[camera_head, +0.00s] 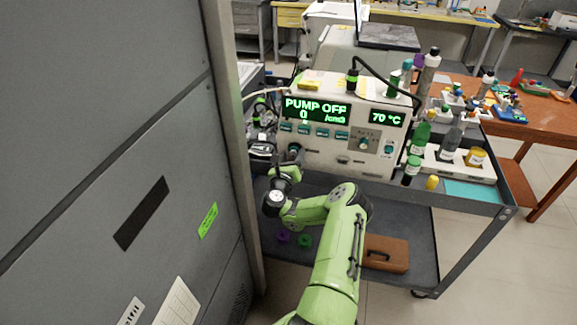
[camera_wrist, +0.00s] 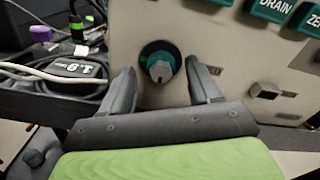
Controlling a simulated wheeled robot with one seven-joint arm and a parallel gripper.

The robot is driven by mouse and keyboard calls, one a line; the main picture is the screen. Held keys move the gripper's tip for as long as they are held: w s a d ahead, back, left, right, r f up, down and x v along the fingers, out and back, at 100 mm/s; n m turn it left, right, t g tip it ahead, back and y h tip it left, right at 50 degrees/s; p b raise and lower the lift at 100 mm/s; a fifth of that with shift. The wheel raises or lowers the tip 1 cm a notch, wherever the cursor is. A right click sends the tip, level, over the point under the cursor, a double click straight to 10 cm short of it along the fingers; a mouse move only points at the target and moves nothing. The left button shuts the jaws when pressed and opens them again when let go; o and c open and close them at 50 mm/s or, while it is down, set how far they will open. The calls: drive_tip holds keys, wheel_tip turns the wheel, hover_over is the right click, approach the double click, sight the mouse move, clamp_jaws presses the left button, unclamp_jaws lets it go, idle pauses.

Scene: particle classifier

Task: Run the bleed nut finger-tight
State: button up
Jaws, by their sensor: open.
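In the wrist view a teal and grey round fitting (camera_wrist: 160,66), which looks like the bleed nut, sits in a dark ring on the front panel of the beige instrument. My gripper (camera_wrist: 162,76) is open, with one finger on each side of the fitting and a gap on both sides. In the head view my gripper (camera_head: 292,158) is at the lower left of the instrument (camera_head: 325,155), and it partly hides the fitting there. I cannot tell how far the nut is threaded.
The instrument's display (camera_head: 317,108) reads PUMP OFF and 0. Teal buttons, one marked DRAIN (camera_wrist: 277,8), lie above right of the fitting. A dark square knob (camera_wrist: 264,90) sticks out to its right. Coiled cables (camera_wrist: 60,70) lie to the left. A grey cabinet (camera_head: 110,160) stands close on the left.

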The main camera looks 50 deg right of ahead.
drive_tip(key=b+v, duration=1.2)
drive_tip(key=v, duration=0.3)
drive_tip(key=shift+s+a, duration=0.2)
drive_tip(key=shift+s, duration=0.05)
